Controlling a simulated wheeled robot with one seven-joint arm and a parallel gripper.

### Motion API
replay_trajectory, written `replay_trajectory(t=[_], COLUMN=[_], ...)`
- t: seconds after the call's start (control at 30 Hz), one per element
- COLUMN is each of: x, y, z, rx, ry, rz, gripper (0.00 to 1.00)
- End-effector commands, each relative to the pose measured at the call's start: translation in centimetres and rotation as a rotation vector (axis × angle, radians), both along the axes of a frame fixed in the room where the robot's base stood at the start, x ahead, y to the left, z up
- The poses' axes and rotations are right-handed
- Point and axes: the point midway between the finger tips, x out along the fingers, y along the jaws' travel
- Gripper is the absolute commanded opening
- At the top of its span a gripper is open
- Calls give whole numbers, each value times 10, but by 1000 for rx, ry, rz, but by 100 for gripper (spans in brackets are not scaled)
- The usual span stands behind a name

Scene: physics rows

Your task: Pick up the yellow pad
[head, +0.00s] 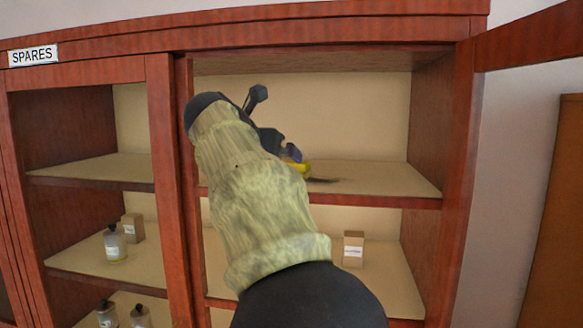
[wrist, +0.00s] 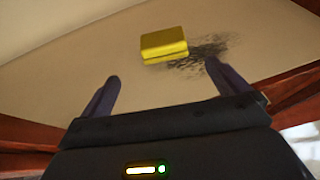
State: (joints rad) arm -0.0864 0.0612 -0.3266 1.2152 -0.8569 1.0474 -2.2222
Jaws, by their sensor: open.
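The yellow pad (wrist: 164,46) is a small block lying on a cabinet shelf (wrist: 60,75). In the wrist view it is beyond my gripper (wrist: 160,85), between the lines of the two fingers and apart from them. My gripper is open and empty. In the head view my arm hides most of the pad; a bit of yellow (head: 303,167) shows beside my gripper (head: 290,153) on the upper right shelf.
A dark smudge (wrist: 200,55) marks the shelf beside the pad. The cabinet's wooden divider (head: 172,190) stands left of my arm, and an open door (head: 530,40) is at the right. A small box (head: 353,248) and several bottles (head: 115,243) stand on lower shelves.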

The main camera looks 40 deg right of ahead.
Motion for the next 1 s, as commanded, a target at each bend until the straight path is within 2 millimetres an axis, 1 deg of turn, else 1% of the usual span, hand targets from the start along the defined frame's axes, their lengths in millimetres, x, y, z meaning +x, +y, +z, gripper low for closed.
replay_trajectory(t=[0.03, 0.1, 0.4, 0.53, 0.87, 1.0], x=[4, 9, 32, 37, 38, 41], y=[-9, -19, -60, -66, -68, -80], z=[-2, -6, -26, -31, -32, -34], rx=[-1, 1, 0, 1, 1, 1], ry=[3, 3, 2, 0, -1, 3], rz=[-5, -5, -6, -3, -3, -6], gripper=[100, 100, 100, 100, 100, 100])
